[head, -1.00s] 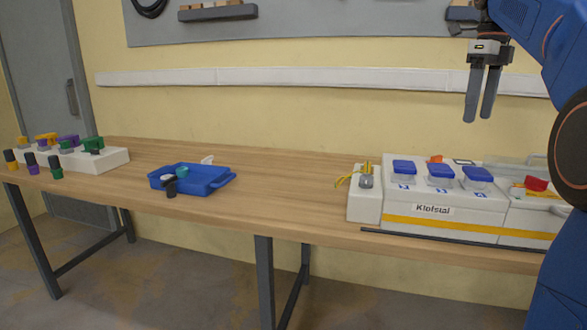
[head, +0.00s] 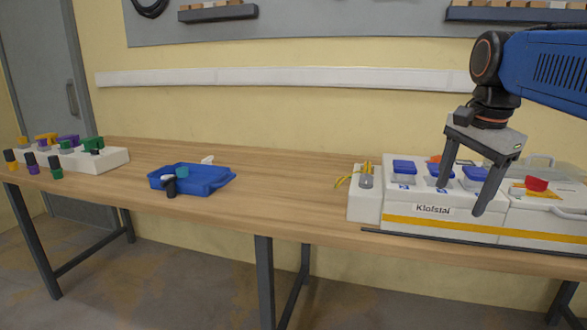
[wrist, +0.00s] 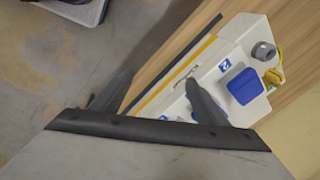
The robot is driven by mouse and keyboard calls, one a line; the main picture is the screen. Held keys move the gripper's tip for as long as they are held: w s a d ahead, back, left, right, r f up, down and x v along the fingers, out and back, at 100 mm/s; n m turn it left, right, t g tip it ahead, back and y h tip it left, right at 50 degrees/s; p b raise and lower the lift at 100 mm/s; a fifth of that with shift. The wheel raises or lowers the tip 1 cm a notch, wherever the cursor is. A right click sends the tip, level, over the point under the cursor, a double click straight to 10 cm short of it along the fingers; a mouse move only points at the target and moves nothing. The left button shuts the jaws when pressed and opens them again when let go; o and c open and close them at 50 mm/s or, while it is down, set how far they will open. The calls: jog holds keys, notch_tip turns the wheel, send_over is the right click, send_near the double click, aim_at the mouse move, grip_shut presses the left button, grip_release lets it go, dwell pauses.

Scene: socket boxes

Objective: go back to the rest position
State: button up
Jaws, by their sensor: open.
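My gripper (head: 464,196) is open and empty, its two dark fingers pointing down in front of the white Klofstal socket box (head: 398,222) at the right of the table in the head view. One finger overlaps the box's blue lids in that picture. The wrist view shows the two fingers spread apart (wrist: 155,92), with nothing between them. The box (wrist: 205,65) also shows there, with a blue lid (wrist: 245,85) and a grey round socket (wrist: 264,50). I cannot tell the exact gap between fingers and box.
A blue tray (head: 222,182) with small parts stands mid-table. A white rack (head: 115,158) with several coloured plugs is at the far left. A dark rail (head: 400,236) runs along the box's front. The wooden table (head: 290,190) is clear between tray and box.

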jog(key=s+a+f+n+t, duration=0.1)
jog(key=s+a+f+n, duration=0.1)
jog(key=s+f+n, duration=0.5)
jog(key=s+a+f+n+t, duration=0.1)
jog(key=s+a+f+n, duration=0.2)
jog(key=f, duration=1.4)
jog(key=s+n, duration=0.4)
jog(key=s, duration=0.1)
jog(key=shift+s, duration=0.35)
jog(key=shift+r, duration=0.1)
jog(key=shift+c, duration=0.4)
